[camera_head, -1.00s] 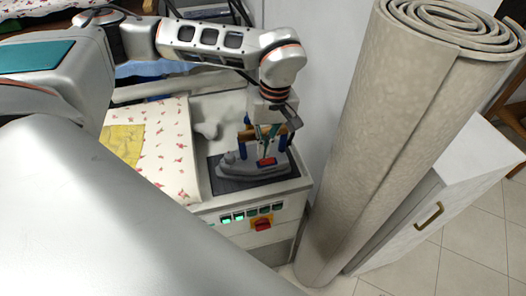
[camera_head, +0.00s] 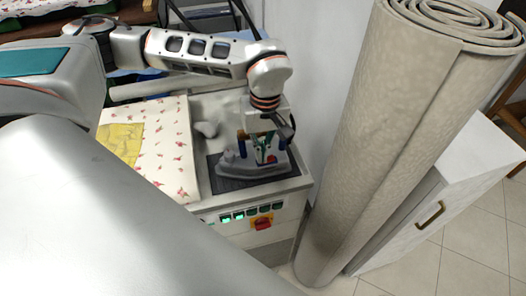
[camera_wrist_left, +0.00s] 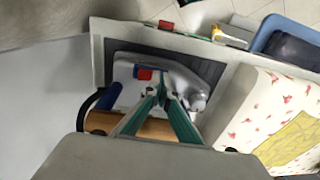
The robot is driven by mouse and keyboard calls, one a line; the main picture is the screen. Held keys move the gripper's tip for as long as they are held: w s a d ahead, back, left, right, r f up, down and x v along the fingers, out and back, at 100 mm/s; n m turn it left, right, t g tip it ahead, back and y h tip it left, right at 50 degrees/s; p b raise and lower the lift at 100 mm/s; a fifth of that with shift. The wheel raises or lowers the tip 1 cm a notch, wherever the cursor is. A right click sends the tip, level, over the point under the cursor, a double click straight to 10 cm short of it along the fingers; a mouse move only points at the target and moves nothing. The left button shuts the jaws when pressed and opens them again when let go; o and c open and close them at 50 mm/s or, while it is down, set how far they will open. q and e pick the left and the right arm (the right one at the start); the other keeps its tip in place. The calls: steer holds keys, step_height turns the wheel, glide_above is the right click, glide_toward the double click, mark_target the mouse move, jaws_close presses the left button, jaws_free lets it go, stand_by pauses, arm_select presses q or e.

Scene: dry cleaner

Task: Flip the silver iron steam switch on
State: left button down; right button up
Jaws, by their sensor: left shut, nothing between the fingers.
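The silver iron (camera_head: 238,163) rests on a dark mat (camera_head: 285,174) at the right end of the ironing table. It also shows in the wrist view (camera_wrist_left: 186,80), with blue posts and a wooden handle (camera_wrist_left: 150,127). Its red switch (camera_wrist_left: 145,74) sits on top, just beyond and to the left of my fingertips there. In the head view, part of the switch (camera_head: 272,159) shows beside my fingers. My left gripper (camera_head: 261,160) is shut and empty, pointing down over the iron's top, its green fingers (camera_wrist_left: 162,92) close to the switch. I cannot tell whether they touch. My right gripper is out of view.
A floral ironing cover (camera_head: 170,150) lies left of the iron. A panel with lit green buttons and a red knob (camera_head: 263,223) is on the table's front. A tall rolled carpet (camera_head: 370,140) and white cabinet (camera_head: 425,215) stand at right, limiting room there.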

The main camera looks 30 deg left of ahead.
arm_select(q)
steer(key=shift+w+d, duration=0.1)
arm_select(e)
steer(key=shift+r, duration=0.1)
arm_select(q)
steer(key=shift+w+d+r, duration=0.2)
steer(key=shift+w+d, duration=0.25)
steer(key=shift+w, duration=0.05)
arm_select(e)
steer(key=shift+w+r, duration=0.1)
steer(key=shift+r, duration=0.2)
